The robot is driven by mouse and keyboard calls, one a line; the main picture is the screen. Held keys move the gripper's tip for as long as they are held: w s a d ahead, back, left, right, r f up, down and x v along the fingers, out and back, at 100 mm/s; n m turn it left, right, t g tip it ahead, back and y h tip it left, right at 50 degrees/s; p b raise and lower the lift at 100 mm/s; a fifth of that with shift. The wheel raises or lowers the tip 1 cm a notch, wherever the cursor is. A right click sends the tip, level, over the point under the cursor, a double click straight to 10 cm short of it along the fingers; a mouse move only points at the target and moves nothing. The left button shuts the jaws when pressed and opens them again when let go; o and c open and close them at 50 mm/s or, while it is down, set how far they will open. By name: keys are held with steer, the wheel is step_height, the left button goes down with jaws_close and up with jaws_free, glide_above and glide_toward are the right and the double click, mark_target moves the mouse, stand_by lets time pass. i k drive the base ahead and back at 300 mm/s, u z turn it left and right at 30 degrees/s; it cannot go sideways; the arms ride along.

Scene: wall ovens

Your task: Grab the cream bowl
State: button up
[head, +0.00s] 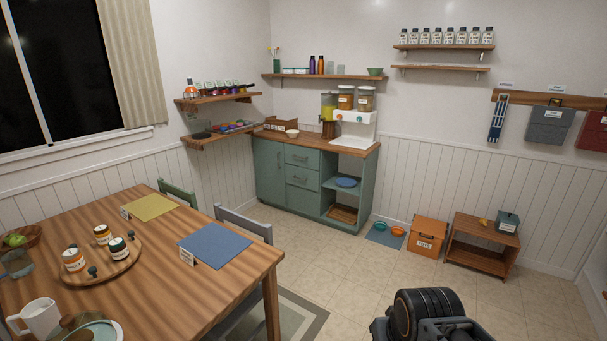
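A small cream bowl (292,133) stands upright on the wooden top of the green cabinet (270,178), against the far wall. It is right of a brown wooden box with small compartments (275,124) and left of a white dispenser stand (353,130). It looks empty, but it is too small to be sure. Black rounded parts of my arm show at the bottom edge, right of the middle, far from the bowl. My gripper's fingers do not show.
A wooden dining table (150,285) with a blue placemat (214,248) fills the left foreground, with chairs (244,222) at its far side. Tiled floor (330,262) lies open before the cabinet. An orange bin (427,236) and low wooden shelf (481,245) stand at right.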

mark_target(293, 135)
steer(key=z, duration=0.15)
steer(key=i, duration=2.5)
steer(key=u, duration=0.5)
steer(key=i, duration=2.7)
steer(key=u, duration=0.8)
steer(key=i, duration=0.95)
steer(key=u, duration=0.25)
